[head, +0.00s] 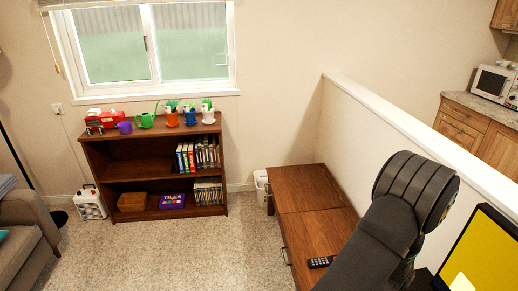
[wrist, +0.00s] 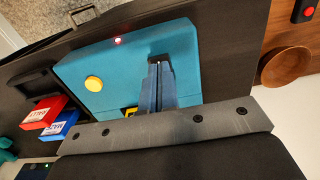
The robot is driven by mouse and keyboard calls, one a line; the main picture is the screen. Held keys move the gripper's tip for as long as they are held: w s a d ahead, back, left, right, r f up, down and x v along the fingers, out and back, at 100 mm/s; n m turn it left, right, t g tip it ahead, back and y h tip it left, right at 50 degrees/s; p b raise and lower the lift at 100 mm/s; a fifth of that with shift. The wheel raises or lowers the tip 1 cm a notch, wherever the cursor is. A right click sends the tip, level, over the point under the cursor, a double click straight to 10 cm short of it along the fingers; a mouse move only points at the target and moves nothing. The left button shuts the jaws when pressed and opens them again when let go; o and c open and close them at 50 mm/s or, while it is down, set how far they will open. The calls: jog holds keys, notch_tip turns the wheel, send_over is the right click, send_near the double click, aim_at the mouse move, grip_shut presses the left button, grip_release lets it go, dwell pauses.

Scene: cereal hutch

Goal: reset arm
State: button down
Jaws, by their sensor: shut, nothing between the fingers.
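My gripper (wrist: 160,72) shows in the wrist view with its two fingers together and nothing between them. The fingertips lie over a teal box-shaped device (wrist: 80,60) with a round yellow button (wrist: 93,83) and a small red light (wrist: 118,40). I cannot tell whether the fingers touch it. In the head view only part of my arm shows at the right; the gripper is not visible there.
In the wrist view, small red (wrist: 45,112) and blue (wrist: 60,126) boxes lie left of the device and a wooden bowl (wrist: 286,66) right. In the head view, a brown cabinet (head: 310,188) with a remote (head: 321,262) stands beside my arm, along a half wall (head: 400,120).

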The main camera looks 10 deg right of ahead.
notch_tip(320, 180, up, 6)
jog(key=shift+r, duration=0.25)
jog(key=shift+f, duration=0.25)
notch_tip(320, 180, down, 6)
jog(key=shift+r, duration=0.1)
jog(key=d+r, duration=0.3)
jog(key=r, duration=1.2)
jog(key=d+r+y, duration=0.1)
jog(key=d+r, duration=0.2)
jog(key=r, duration=1.2)
jog(key=shift+d+y, duration=0.15)
jog(key=shift+y, duration=0.15)
jog(key=shift+w, duration=0.1)
